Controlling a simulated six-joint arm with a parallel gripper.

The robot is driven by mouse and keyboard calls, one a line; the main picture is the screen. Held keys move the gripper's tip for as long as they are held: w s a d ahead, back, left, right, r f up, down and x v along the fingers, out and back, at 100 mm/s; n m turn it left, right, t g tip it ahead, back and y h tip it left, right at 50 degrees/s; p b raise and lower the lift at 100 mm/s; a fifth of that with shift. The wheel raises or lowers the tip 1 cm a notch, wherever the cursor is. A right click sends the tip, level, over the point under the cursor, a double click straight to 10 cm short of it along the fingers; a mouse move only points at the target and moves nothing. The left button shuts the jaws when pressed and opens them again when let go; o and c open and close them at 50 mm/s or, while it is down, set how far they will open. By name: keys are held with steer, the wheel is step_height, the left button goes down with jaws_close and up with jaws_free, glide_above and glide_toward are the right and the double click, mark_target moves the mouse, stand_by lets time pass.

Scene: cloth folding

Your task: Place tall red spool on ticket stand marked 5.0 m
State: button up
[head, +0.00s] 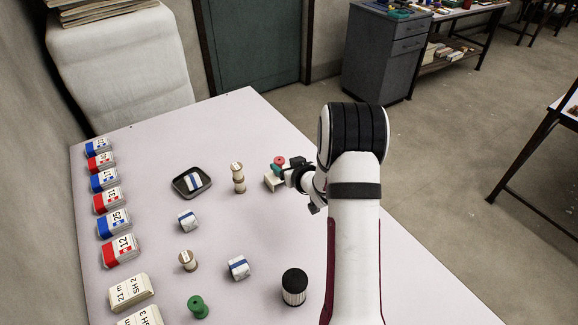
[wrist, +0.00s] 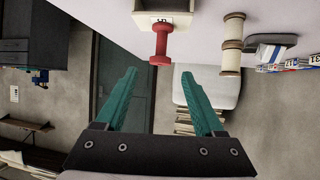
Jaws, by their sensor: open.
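The red spool (wrist: 161,44) stands upright on the pale ticket stand (wrist: 142,19) in the wrist view, which shows the scene upside down. A dark "5" shows on the stand's label; the rest is cut off. In the head view the red spool (head: 280,160) shows above the stand (head: 271,183), partly behind my gripper. My gripper (wrist: 158,74) is open, its two teal fingers wide apart with nothing between them. The spool lies just past the fingertips, roughly in line with the gap. In the head view my gripper (head: 284,170) is close beside the stand, mostly hidden by my arm.
A stacked tan spool (head: 238,178) and a dark tray (head: 191,182) with a blue-striped packet stand left of the stand. Blue-striped blocks, a small tan spool, a green spool (head: 198,306) and a black-topped cylinder (head: 294,287) are nearer. Labelled packets line the left edge.

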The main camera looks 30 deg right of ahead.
steer(key=s+a+r+m+g, duration=0.2)
steer(key=s+a+r+g, duration=0.3)
steer(key=s+a+r, duration=0.5)
steer(key=s+a+g+y, duration=0.1)
steer(key=s+a+g, duration=0.1)
steer(key=s+a, duration=0.3)
steer(key=s+a+r+m+g+y, duration=0.1)
steer(key=s+a, duration=0.5)
steer(key=s, duration=0.7)
steer(key=s+a+r+g+y, duration=0.1)
steer(key=s+a+g+y, duration=0.1)
steer(key=s+a+g, duration=0.2)
steer(key=s+a, duration=0.2)
steer(key=s, duration=0.2)
steer(key=shift+s+a+m, duration=0.25)
steer(key=shift+s+m, duration=0.05)
steer(key=shift+s, duration=0.1)
